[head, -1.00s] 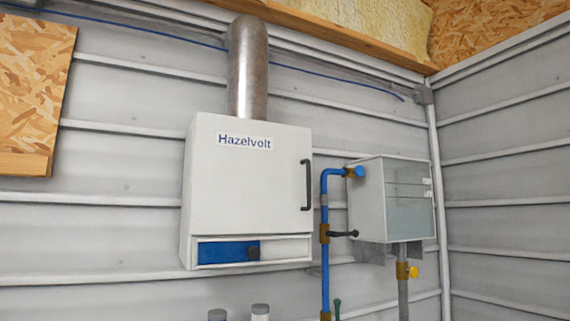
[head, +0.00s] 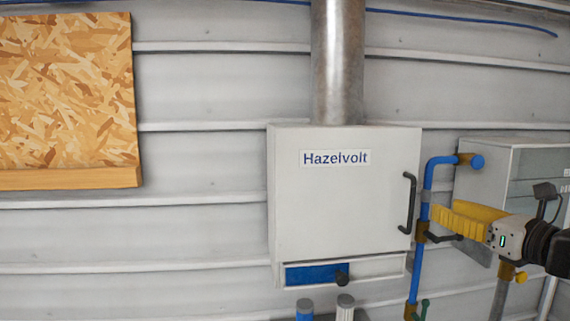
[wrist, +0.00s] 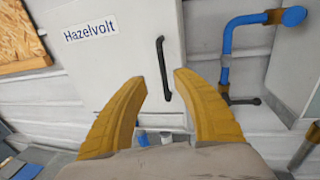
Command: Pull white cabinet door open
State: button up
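The white cabinet door (head: 335,200), labelled Hazelvolt, is shut on the wall-mounted cabinet in the head view. Its black vertical bar handle (head: 408,203) is on the right side of the door. In the wrist view the door (wrist: 110,45) fills the upper left, and the handle (wrist: 164,68) shows beyond and between the fingertips. My gripper (head: 436,212) reaches in from the right in the head view, just right of the handle and apart from it. Its yellow fingers are spread and empty, as the wrist view (wrist: 160,82) shows.
A blue pipe (head: 421,230) with a black lever (head: 444,238) runs close beside the handle, near my fingers. A grey box (head: 482,185) hangs right of it. A metal flue (head: 338,60) rises from the cabinet. The wall left of the cabinet is clear below a wood panel (head: 70,95).

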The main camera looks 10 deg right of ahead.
jog(key=x, duration=0.3)
jog(key=p+x, duration=0.1)
jog(key=x, duration=0.3)
jog(key=r+p+x, duration=0.1)
jog(key=x, duration=0.2)
jog(key=shift+w+d, duration=0.2)
jog(key=shift+w, duration=0.15)
grip_shut()
